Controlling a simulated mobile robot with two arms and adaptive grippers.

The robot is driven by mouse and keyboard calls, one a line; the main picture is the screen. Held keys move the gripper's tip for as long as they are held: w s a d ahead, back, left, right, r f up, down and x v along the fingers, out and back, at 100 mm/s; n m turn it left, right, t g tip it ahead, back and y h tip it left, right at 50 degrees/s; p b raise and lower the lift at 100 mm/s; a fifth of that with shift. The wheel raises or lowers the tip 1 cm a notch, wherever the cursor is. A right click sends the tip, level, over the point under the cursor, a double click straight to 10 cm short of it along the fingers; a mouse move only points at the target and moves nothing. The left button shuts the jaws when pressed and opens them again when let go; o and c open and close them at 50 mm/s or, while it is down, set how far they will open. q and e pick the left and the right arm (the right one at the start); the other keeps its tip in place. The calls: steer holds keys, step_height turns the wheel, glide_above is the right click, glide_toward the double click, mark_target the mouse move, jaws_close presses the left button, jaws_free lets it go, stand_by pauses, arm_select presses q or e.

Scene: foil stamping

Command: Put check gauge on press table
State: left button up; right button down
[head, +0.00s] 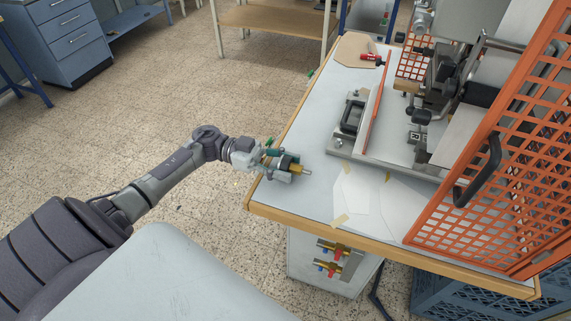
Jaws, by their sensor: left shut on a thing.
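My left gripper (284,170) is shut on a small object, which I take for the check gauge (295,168). It shows a dark band, a brass-coloured part and a pale tip pointing right. The fingers hide part of it. My left gripper holds it at the left edge of the press table (315,185), a light grey top with a wooden rim. I cannot tell whether the gauge touches the top. My right gripper is not in view.
White sheets with tape (355,195) lie on the table right of my left gripper. Behind them stand a metal fixture (350,115) and the press (450,90), with an orange mesh guard (500,170) at right. A red-handled tool (372,57) lies on a board at the back.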

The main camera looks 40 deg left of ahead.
arm_select(q)
steer(key=shift+f, duration=0.2)
steer(key=o, duration=1.2)
steer(key=shift+r, duration=0.2)
steer(key=b+v, duration=0.4)
steer(key=v, duration=0.8)
steer(key=shift+r, duration=0.1)
steer(key=shift+s, duration=0.1)
